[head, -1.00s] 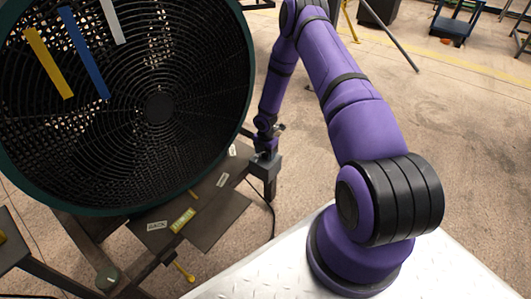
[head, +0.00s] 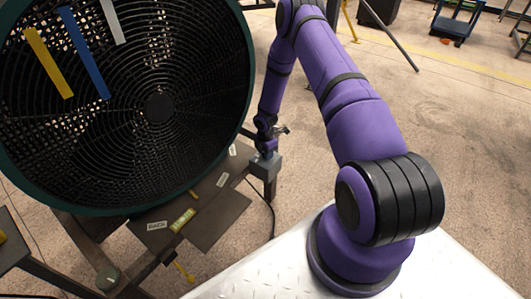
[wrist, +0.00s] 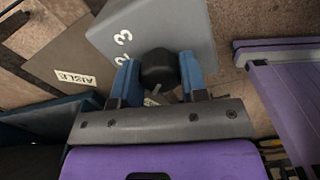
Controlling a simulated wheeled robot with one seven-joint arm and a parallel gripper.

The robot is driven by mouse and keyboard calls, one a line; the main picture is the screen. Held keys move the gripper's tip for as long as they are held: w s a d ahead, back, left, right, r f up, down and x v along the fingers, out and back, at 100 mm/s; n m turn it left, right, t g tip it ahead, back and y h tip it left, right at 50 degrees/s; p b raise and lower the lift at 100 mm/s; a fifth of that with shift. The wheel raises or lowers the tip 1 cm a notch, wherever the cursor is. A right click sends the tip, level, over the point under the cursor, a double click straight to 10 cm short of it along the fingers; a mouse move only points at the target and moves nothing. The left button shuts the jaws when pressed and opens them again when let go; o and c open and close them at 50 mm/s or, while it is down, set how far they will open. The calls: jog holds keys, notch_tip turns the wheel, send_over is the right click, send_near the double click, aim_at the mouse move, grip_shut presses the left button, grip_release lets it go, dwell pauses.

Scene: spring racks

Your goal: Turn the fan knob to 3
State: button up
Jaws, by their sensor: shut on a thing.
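The large round fan (head: 159,108) with a dark grille and blue, yellow and white ribbons fills the left of the head view. Its grey control box (head: 265,167) sits at the fan's lower right. In the wrist view the box (wrist: 160,28) carries a white 3 and part of another digit, left of the black knob (wrist: 158,70). My gripper (wrist: 158,77) has its two blue fingers closed on either side of the knob. In the head view my gripper (head: 264,151) is small, at the box's top.
A dark plate (head: 215,220) with labels, one reading AISLE in the wrist view (wrist: 75,78), lies below the fan. A green-yellow level (head: 183,220) rests there. A cable hangs beside the box. The concrete floor (head: 470,150) to the right is open.

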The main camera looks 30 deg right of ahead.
jog(key=m, duration=0.5)
jog(key=shift+m, duration=0.3)
jog(key=m, duration=1)
jog(key=shift+m, duration=2.6)
jog(key=o, duration=0.9)
notch_tip(320, 180, up, 11)
jog(key=shift+f, duration=0.1)
